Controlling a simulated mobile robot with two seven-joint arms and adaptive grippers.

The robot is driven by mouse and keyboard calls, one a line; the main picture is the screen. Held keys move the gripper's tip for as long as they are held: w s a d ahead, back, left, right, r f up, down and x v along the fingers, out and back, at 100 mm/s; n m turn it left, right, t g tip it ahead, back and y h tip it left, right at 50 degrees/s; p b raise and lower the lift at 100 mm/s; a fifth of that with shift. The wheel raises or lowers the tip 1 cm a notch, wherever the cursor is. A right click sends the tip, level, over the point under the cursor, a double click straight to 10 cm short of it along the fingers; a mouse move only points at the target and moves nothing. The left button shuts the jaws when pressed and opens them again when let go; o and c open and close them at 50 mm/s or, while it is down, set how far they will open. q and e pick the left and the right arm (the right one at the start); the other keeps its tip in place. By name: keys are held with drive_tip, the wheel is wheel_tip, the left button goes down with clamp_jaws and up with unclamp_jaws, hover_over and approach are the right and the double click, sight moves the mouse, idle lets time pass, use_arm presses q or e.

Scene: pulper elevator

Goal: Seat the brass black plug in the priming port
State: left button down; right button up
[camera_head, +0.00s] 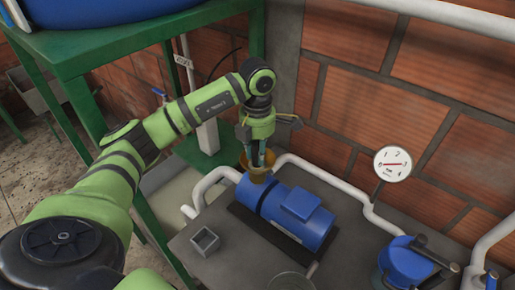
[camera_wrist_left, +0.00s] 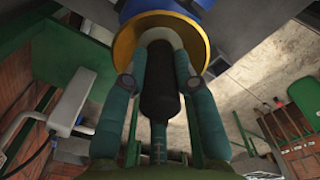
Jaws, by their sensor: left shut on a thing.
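My left gripper (camera_head: 262,160) points down at the back left end of the blue pump (camera_head: 290,214). Its two green fingers (camera_wrist_left: 161,80) are shut on the black plug (camera_wrist_left: 160,85), a dark cylinder in the left wrist view. A yellow brass-coloured funnel-like cup (camera_head: 257,177) sits under the fingertips at the pump's end. In the left wrist view its round rim (camera_wrist_left: 205,55) surrounds the far end of the plug and the fingertips. The priming port itself is hidden, and I cannot tell whether the plug touches it. My right gripper is out of view.
White pipes (camera_head: 325,178) run behind and left of the pump. A pressure gauge (camera_head: 392,163) stands at right, near a blue valve or filter body (camera_head: 405,262). A small open grey box (camera_head: 205,240) sits on the grey top. A green frame (camera_head: 85,112) stands left.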

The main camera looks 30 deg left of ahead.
sight(258, 142)
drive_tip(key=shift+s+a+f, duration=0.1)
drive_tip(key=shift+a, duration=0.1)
use_arm(q)
drive_tip(key=shift+f, duration=0.15)
drive_tip(key=c, duration=1.2)
unclamp_jaws()
drive_tip(key=shift+o, duration=1.2)
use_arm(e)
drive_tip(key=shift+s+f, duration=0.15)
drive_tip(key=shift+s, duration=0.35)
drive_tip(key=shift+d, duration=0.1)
use_arm(q)
drive_tip(key=shift+r, duration=0.35)
wheel_tip(258, 142, up, 5)
drive_tip(key=shift+r+b, duration=0.1)
drive_tip(key=shift+b, duration=0.95)
drive_tip(key=shift+r+p, duration=0.35)
drive_tip(key=shift+r, duration=2.85)
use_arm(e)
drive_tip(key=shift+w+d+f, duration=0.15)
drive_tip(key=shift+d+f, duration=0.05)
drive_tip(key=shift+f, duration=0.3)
